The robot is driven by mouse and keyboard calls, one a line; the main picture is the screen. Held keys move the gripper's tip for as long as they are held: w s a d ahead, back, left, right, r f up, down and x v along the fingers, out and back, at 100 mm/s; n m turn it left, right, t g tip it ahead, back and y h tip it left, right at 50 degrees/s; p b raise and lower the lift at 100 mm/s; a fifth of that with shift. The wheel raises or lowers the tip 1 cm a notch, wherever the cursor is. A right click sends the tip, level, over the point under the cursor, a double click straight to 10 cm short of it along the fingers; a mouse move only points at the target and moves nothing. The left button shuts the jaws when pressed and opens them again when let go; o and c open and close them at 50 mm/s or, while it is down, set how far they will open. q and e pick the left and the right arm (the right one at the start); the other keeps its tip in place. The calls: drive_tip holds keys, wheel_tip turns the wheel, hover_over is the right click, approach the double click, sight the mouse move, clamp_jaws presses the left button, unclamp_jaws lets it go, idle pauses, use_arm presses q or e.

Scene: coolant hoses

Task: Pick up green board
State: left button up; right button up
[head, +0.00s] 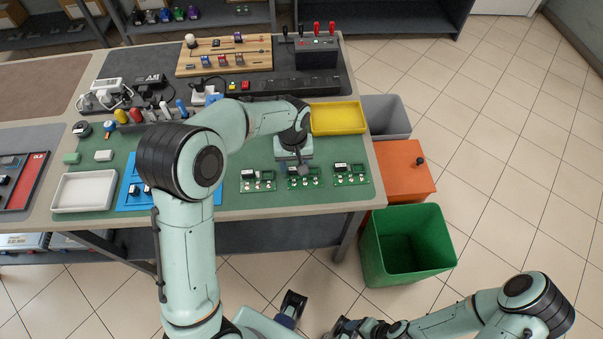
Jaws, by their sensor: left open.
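Three small green boards with dark and white parts lie in a row near the front edge of the green work mat (235,203): a left one (258,186), a middle one (304,183) and a right one (350,180). My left gripper (303,170) points down over the middle board, open, and its fingers cover part of that board's back side. I cannot tell whether they touch it. My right gripper (345,328) is low at the bottom of the view, away from the table, and its jaws are too unclear to read.
A yellow tray (338,118) lies behind the right board. A white tray (85,191) and a blue mat (130,196) are at left, the blue mat partly behind my arm. A green bin (408,245), an orange box (403,170) and a grey bin (388,117) stand right of the table.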

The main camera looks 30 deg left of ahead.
sight(294, 167)
use_arm(q)
drive_tip(key=c, duration=0.8)
drive_tip(key=shift+r, duration=0.15)
wheel_tip(294, 167, up, 20)
drive_tip(key=p, duration=0.2)
drive_tip(key=shift+p, duration=0.4)
use_arm(e)
drive_tip(key=r, duration=0.1)
drive_tip(key=w+r, duration=0.1)
drive_tip(key=r, duration=0.1)
drive_tip(key=shift+w, duration=0.15)
